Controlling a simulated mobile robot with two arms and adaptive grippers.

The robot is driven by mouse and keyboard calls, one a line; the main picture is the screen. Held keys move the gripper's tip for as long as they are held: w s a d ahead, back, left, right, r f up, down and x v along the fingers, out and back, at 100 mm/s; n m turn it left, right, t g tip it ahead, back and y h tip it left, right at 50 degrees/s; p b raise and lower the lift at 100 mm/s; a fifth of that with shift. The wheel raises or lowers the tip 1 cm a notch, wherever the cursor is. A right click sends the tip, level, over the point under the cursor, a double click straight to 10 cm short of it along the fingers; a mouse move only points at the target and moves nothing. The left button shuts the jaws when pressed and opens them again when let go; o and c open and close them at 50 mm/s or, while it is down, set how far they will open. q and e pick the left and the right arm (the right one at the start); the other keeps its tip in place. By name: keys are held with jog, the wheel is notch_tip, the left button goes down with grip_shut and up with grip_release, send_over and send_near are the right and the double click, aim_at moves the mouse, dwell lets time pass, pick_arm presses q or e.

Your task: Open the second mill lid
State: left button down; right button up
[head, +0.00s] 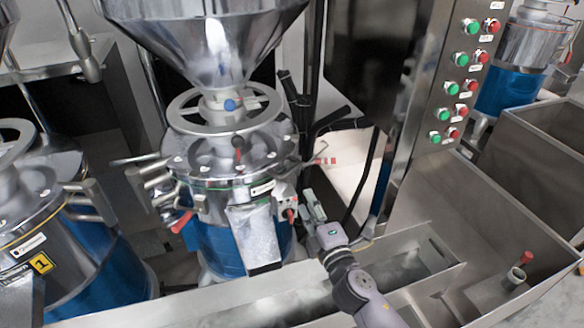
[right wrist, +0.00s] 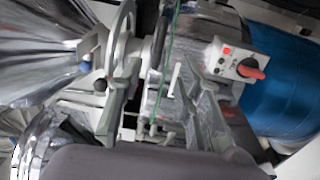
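The second mill is the steel and blue mill (head: 218,245) in the middle of the head view. Its round steel lid (head: 212,172) lies flat on the drum, under a ring-shaped handwheel (head: 190,118). Clamps and handles with red ends sit around the lid's edge. My right gripper (head: 308,205) is at the mill's right side, beside its small switch box (head: 285,208). In the right wrist view the right gripper (right wrist: 158,72) is open, with the mill's rim behind and between its fingers. I cannot tell whether it touches anything. My left gripper is not in view.
A steel hopper (head: 215,35) hangs above the mill. A mill labelled 1 (head: 85,255) stands at left. A control panel with green and red buttons (head: 460,85) stands at right. Steel troughs (head: 440,250) lie at front right. Black cables (head: 325,122) run behind the mill.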

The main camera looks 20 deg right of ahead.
aim_at(292, 168)
jog(key=w, duration=0.4)
jog(key=w+p, duration=0.1)
jog(key=w, duration=0.8)
jog(key=shift+w+a+r, duration=0.15)
jog(key=shift+a+r, duration=0.1)
jog(key=shift+c, duration=0.3)
grip_shut()
